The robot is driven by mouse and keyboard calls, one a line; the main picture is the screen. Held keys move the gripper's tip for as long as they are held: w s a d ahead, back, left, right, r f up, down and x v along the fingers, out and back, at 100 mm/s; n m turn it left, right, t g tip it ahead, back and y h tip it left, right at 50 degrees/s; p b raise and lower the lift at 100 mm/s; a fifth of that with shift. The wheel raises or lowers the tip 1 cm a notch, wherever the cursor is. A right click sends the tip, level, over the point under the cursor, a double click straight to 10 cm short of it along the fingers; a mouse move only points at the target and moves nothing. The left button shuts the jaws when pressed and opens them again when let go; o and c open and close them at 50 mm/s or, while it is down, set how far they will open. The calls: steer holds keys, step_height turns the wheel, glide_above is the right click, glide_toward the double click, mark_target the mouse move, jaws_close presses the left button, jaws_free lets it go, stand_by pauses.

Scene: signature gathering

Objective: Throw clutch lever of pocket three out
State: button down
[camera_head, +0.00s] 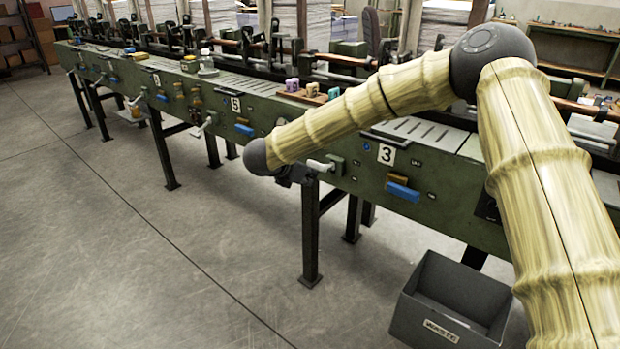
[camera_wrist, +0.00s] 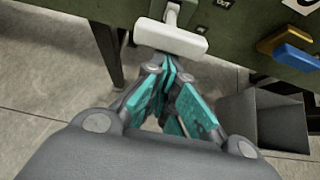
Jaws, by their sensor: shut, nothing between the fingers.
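The pocket three clutch lever, with a white crossbar handle (camera_head: 320,165), sticks out from the green bench front, left of the number 3 plate (camera_head: 387,154). In the wrist view the white handle (camera_wrist: 170,38) is directly ahead of my gripper (camera_wrist: 167,70), with an "OUT" label on the panel to its right. My gripper's teal-padded fingers are together and empty, close to the handle's near edge. I cannot tell whether they touch it. In the head view my gripper is mostly hidden behind my arm's end.
A blue handle (camera_head: 403,192) with a yellow part sticks out right of the lever. A grey waste bin (camera_head: 447,306) stands on the floor below. A bench leg (camera_head: 310,232) stands under the lever. The floor to the left is clear.

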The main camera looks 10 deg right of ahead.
steer(key=s+a+r, duration=0.3)
steer(key=s+a, duration=0.3)
steer(key=shift+a+r, duration=0.2)
steer(key=shift+r, duration=0.15)
